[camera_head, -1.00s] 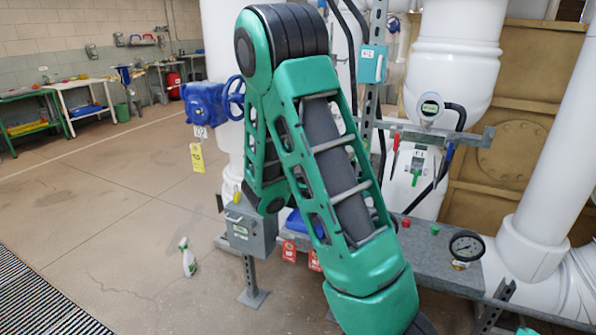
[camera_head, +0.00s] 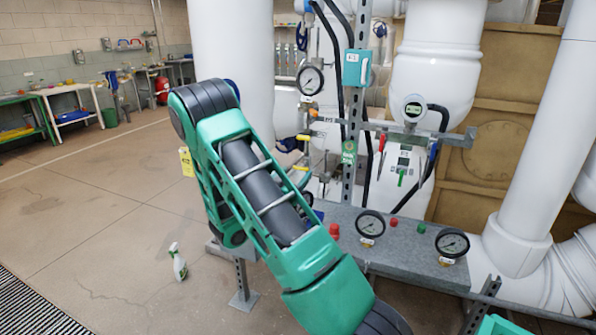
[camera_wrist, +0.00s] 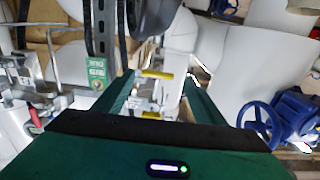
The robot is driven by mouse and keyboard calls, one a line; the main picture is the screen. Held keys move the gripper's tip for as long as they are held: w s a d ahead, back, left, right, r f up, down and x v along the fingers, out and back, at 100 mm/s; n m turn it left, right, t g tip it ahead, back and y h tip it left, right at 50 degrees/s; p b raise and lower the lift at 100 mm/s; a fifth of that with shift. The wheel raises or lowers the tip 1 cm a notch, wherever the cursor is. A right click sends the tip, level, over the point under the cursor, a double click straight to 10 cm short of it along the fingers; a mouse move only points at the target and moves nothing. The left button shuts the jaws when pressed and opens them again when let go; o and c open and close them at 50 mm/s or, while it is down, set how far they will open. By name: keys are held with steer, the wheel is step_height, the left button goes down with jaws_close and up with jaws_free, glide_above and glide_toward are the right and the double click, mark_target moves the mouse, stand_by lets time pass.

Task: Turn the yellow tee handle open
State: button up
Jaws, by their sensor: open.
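Two short yellow bars show in the wrist view: an upper one (camera_wrist: 157,74) and a lower one (camera_wrist: 152,115). They look like handle parts; I cannot tell whether both belong to the yellow tee handle. In the head view a yellow bar (camera_head: 303,138) shows just right of my arm, among pipework in front of the white pipe. My gripper (camera_wrist: 160,82) is open, its two green fingers on either side of the yellow bars in the wrist view. Nothing is visibly held. My gripper is out of the head view, and contact with the bars cannot be told.
A blue handwheel (camera_wrist: 257,124) is right of my fingers. A grey upright post with a green tag (camera_wrist: 97,72) stands left of them. Pressure gauges (camera_head: 452,242) sit along the grey bench (camera_head: 405,247).

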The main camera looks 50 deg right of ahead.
mark_target(299, 169)
steer(key=shift+x, duration=2.6)
steer(key=shift+c, duration=0.6)
